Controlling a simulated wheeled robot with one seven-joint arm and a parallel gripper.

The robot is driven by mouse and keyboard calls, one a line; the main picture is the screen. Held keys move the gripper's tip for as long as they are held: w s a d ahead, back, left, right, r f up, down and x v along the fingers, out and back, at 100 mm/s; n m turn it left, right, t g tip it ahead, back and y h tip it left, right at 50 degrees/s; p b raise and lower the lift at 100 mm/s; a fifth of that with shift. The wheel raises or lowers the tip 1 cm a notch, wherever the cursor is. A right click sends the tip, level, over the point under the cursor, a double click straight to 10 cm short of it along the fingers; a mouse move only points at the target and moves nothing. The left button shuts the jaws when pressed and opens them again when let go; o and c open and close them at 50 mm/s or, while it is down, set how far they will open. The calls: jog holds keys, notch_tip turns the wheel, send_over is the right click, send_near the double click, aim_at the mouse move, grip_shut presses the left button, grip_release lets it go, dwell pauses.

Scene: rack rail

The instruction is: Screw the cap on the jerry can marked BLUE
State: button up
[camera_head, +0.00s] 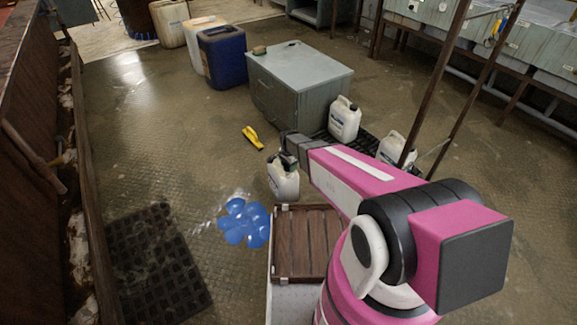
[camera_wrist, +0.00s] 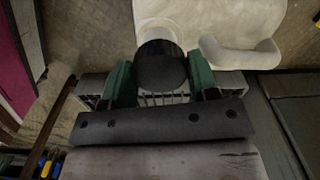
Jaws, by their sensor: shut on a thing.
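My gripper (camera_wrist: 162,84) is shut on a round black cap (camera_wrist: 160,64), with a green finger on each side of it. The cap lies over the white neck of a white jerry can (camera_wrist: 212,22), whose handle is to the right in the wrist view. I cannot tell whether the cap touches the neck or is seated on its thread. In the head view my gripper (camera_head: 288,155) is at the top of this jerry can (camera_head: 283,185), which stands upright on the floor. Its front label is too small to read, so I cannot see the word BLUE.
A grey cabinet (camera_head: 300,75) stands behind, with two more white jerry cans (camera_head: 344,119) (camera_head: 393,148) to its right. A yellow object (camera_head: 252,137) and blue balloon-like shapes (camera_head: 243,222) lie on the floor. A wooden-topped box (camera_head: 306,245) is in front.

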jog(key=shift+f, duration=1.25)
dwell(1.8)
jog(key=m, duration=0.3)
jog(key=shift+m, duration=0.4)
jog(key=m, duration=1.3)
jog(key=o, duration=1)
